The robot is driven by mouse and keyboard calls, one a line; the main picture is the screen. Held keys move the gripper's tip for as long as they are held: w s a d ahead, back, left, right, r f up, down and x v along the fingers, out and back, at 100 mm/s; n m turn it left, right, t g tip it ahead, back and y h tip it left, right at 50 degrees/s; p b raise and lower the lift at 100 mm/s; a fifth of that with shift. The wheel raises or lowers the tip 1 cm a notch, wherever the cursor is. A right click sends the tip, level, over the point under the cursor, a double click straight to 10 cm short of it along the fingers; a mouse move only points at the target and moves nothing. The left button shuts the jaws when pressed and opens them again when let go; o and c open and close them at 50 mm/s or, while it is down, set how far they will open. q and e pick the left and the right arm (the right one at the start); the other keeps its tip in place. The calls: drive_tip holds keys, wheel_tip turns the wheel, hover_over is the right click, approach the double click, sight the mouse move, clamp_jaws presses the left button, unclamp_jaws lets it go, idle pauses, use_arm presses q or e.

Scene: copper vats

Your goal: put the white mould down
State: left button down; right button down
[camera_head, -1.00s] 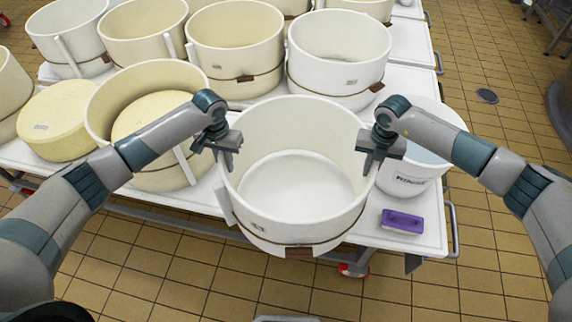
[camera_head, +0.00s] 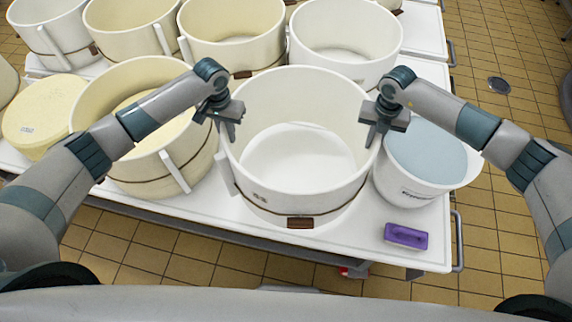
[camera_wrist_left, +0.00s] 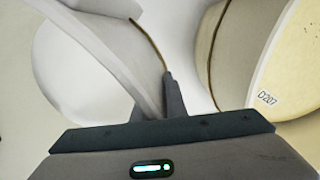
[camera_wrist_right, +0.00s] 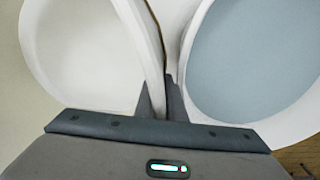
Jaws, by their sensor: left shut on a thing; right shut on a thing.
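The white mould (camera_head: 295,96) is a large round open hoop with a cord band and a brown block low on its front. It is upright above the near part of the white table (camera_head: 345,240); I cannot tell whether its base touches the top. My left gripper (camera_head: 231,128) is shut on its left rim, and the wall runs between the fingers in the left wrist view (camera_wrist_left: 160,98). My right gripper (camera_head: 372,133) is shut on its right rim, also seen in the right wrist view (camera_wrist_right: 162,96). The wall hides the fingertips partly.
A white bucket of bluish liquid (camera_head: 427,152) stands close on the right, and a purple brush or sponge (camera_head: 405,236) lies before it. A mould with a cheese (camera_head: 165,165) is close on the left, beside a loose cheese (camera_head: 40,112). More moulds (camera_head: 345,30) stand behind.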

use_arm(q)
drive_tip(key=shift+a+r, duration=0.15)
drive_tip(key=shift+a, duration=0.1)
use_arm(e)
drive_tip(key=shift+d+r, duration=0.15)
drive_tip(key=shift+d, duration=0.15)
